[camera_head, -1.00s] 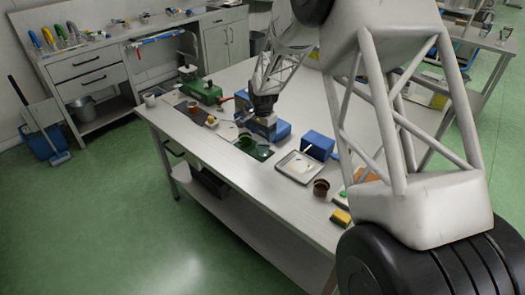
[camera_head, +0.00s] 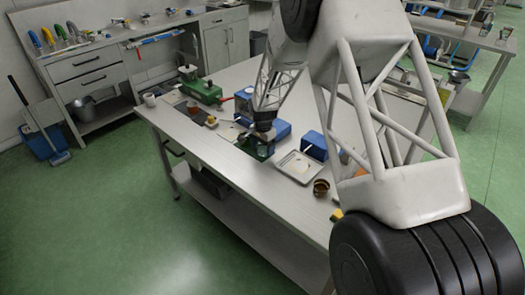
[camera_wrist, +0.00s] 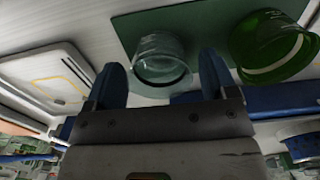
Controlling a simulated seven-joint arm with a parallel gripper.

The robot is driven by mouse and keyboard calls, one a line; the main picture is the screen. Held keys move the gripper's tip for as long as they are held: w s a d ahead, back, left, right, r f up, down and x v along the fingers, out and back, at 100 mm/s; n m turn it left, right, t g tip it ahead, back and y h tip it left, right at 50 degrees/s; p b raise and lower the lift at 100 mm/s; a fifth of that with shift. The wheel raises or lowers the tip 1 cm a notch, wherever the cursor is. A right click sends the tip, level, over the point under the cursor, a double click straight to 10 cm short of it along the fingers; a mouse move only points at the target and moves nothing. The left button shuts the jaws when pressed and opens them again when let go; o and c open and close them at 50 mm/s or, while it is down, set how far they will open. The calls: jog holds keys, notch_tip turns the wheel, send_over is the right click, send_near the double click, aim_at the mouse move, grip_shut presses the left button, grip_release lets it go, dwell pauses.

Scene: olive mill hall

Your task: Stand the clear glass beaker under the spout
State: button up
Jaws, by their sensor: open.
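A clear glass beaker (camera_wrist: 160,62) stands on a dark green mat (camera_wrist: 195,18) in the wrist view. My gripper (camera_wrist: 162,80) is open, with one blue-tipped finger on each side of the beaker in the picture. I cannot tell whether the fingertips are level with the glass; no contact shows. A green glass beaker (camera_wrist: 268,48) stands just right of it, outside the right finger. In the head view my gripper (camera_head: 260,152) is low over the mat and hides the clear beaker. I cannot clearly make out the spout.
A blue device (camera_head: 280,129) is close behind my gripper. A shallow tray (camera_head: 299,167) and a blue box (camera_head: 315,146) stand to the right, with a brown cup (camera_head: 321,188) nearer the front edge. A green device (camera_head: 202,91) stands further left. The front table strip is mostly clear.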

aim_at(262, 145)
jog(key=c, duration=0.7)
jog(key=shift+r, duration=0.15)
dwell(0.3)
jog(key=shift+r, duration=3.2)
jog(key=shift+w+a, duration=0.1)
jog(key=shift+n, duration=0.8)
jog(key=w+a, duration=0.4)
jog(key=a, duration=0.1)
jog(key=w+a, duration=0.4)
jog(key=a, duration=0.1)
jog(key=w+a, duration=0.4)
jog(key=a, duration=0.1)
jog(key=shift+w+a, duration=0.15)
jog(key=shift+w, duration=0.05)
